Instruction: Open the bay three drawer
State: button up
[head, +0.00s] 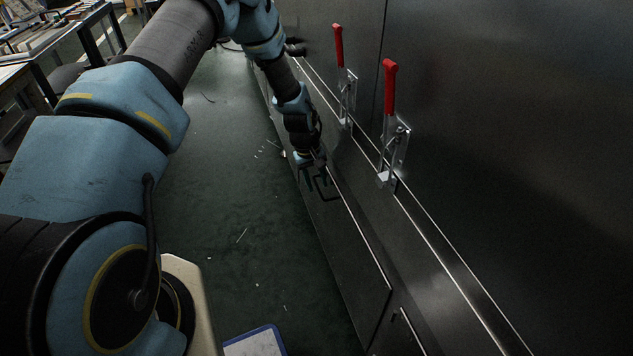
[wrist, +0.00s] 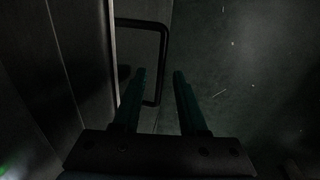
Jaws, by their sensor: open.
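A drawer front (head: 352,252) of dark metal sits low on the long metal cabinet wall in the head view. Its black bar handle (head: 327,188) stands out from the front near its far upper part. The handle also shows in the wrist view (wrist: 163,60) as a black loop coming off the panel at left. My gripper (head: 311,178) is at the handle in the head view. In the wrist view my gripper (wrist: 160,75) is open, its two fingers pointing toward the handle's outer bar, which lies between or just beyond the tips. I cannot tell whether they touch. No bay number is readable.
Two red-handled toggle clamps (head: 390,88) (head: 339,45) stand on the wall above the drawers. Another drawer front with a handle (head: 412,330) is nearer. A blue-rimmed tray (head: 255,341) is at the bottom. The green floor (head: 225,150) beside the wall is mostly clear.

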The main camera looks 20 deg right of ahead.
jog(key=shift+c, duration=0.2)
grip_shut()
dwell(1.1)
